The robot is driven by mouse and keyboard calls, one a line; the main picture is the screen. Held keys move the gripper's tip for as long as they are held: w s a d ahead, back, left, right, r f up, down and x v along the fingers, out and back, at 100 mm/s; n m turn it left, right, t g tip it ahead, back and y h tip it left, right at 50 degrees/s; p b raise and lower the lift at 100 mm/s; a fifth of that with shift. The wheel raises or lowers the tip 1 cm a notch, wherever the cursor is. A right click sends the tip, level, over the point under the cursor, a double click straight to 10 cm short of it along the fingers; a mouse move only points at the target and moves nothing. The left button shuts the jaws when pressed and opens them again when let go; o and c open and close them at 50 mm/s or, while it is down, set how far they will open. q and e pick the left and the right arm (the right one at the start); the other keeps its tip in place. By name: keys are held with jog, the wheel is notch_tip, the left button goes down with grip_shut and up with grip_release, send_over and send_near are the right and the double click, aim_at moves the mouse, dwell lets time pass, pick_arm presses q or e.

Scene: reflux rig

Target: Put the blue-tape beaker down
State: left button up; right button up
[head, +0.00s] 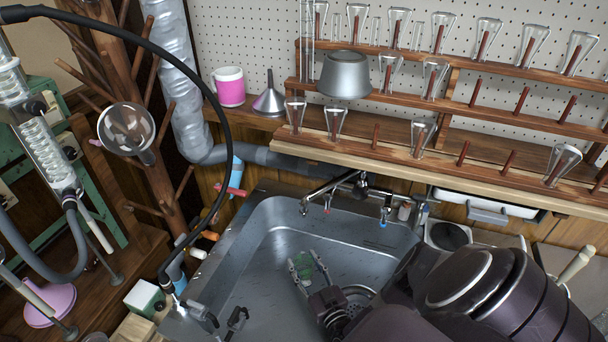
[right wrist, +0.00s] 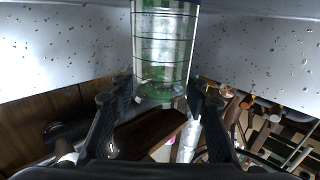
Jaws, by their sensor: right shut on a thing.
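A clear glass beaker (head: 301,263) with a green tint and dark lines is over the grey sink basin (head: 262,240), tilted in the head view. It shows large in the right wrist view (right wrist: 165,50). No blue tape can be made out on it. My right gripper (head: 309,273) is shut on the beaker, with one finger on each side in the right wrist view (right wrist: 165,98). I cannot tell whether the beaker touches the sink. My left gripper (head: 221,316) seems to show at the bottom edge, its fingers apart with nothing between them.
The metal taps (head: 338,187) reach over the sink's back edge. Wooden racks (head: 400,157) with glassware stand behind. A black hose (head: 229,110) arches at left, near a wooden peg stand (head: 155,190). The basin left of the beaker is clear.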

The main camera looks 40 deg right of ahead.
jog(key=o, duration=1.2)
jog(key=shift+s+a, duration=0.1)
jog(key=shift+s, duration=0.15)
jog(key=b+v, duration=0.1)
jog(key=v, duration=0.6)
jog(key=shift+r, duration=0.1)
jog(key=shift+r, duration=0.1)
